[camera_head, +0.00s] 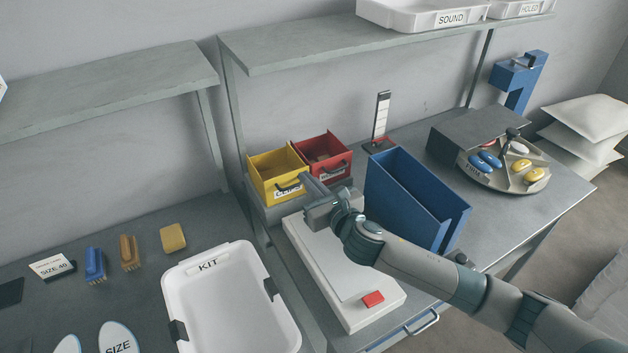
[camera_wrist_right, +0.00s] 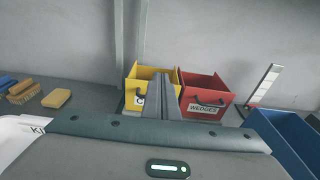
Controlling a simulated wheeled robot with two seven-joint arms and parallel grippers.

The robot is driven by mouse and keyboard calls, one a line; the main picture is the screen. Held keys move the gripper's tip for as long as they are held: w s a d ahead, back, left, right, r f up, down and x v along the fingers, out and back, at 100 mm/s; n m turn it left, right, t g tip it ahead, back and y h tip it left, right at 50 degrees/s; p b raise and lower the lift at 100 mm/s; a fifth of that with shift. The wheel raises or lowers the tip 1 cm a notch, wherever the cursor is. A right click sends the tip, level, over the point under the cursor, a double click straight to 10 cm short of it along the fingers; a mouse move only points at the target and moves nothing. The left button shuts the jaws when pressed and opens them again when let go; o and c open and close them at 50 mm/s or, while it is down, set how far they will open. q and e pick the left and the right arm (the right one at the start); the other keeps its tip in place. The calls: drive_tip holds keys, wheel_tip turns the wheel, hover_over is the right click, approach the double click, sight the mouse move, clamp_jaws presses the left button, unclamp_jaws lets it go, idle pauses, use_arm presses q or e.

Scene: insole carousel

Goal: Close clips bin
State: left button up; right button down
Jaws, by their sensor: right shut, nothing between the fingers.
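The yellow bin (camera_head: 274,166) sits on a grey base at the back of the right bench. Its front has a dark handle and a partly covered white label that seems to read CLIPS. It also shows in the right wrist view (camera_wrist_right: 133,90). My right gripper (camera_head: 307,181) is shut and empty, with its fingertips close to the yellow bin's front, by the handle. In the right wrist view the closed fingers (camera_wrist_right: 162,100) cover part of that front. I cannot tell whether they touch it. My left gripper is not in view.
A red WEDGES bin (camera_head: 321,158) stands right beside the yellow one. A white panel with a red button (camera_head: 373,299) lies below my right arm. A tall blue bin (camera_head: 405,190) and a round carousel (camera_head: 530,181) stand to the right. A white KIT tray (camera_head: 262,262) is front left.

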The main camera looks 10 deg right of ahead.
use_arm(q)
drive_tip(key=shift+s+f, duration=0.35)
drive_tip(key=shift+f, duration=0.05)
use_arm(e)
drive_tip(key=shift+s+d+r, duration=0.3)
drive_tip(key=shift+s+r, duration=0.35)
drive_tip(key=shift+r, duration=0.05)
drive_tip(key=shift+s+d+r, duration=0.25)
drive_tip(key=shift+s+r, duration=0.35)
drive_tip(key=shift+r, duration=0.1)
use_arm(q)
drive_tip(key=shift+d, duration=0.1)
use_arm(e)
drive_tip(key=shift+f, duration=0.1)
